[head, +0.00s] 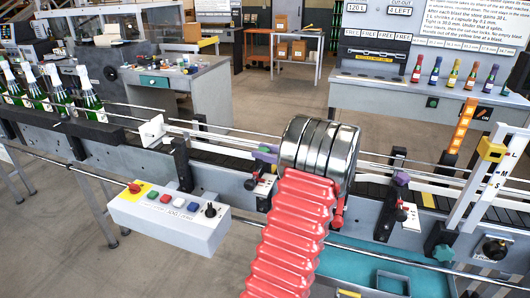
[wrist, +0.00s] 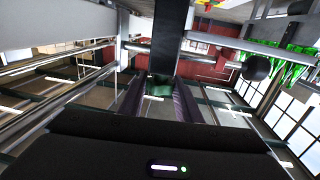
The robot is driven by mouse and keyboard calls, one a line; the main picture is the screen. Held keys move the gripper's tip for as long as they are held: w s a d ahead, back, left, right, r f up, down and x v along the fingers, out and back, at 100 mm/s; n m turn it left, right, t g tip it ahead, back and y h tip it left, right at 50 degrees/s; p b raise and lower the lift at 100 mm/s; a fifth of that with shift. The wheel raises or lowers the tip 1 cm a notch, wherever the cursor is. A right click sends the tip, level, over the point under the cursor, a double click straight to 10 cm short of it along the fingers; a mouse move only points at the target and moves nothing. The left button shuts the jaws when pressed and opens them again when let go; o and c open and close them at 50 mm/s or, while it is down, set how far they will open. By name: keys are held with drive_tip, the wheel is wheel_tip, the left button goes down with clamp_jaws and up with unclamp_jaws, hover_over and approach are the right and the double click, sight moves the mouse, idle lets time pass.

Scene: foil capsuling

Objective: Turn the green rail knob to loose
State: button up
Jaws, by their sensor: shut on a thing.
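In the wrist view my gripper (wrist: 157,98) has its two dark fingers closed on a small green knob (wrist: 158,89), below a black upright post (wrist: 171,35). The fingers hide the knob's sides, and I cannot read its setting.
Purple knobs (head: 401,178) stand along the conveyor rails. A control box (head: 170,218) juts out at the front left. Green bottles (head: 88,92) stand on the belt at left; they also show in the wrist view (wrist: 292,66). A black ball knob (wrist: 257,68) is right of the gripper.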

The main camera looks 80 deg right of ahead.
sight(265, 150)
idle(0.4)
drive_tip(key=o, duration=1)
drive_tip(key=shift+o, duration=0.2)
drive_tip(key=shift+r, duration=0.15)
wheel_tip(265, 150, up, 10)
drive_tip(key=shift+f, duration=0.15)
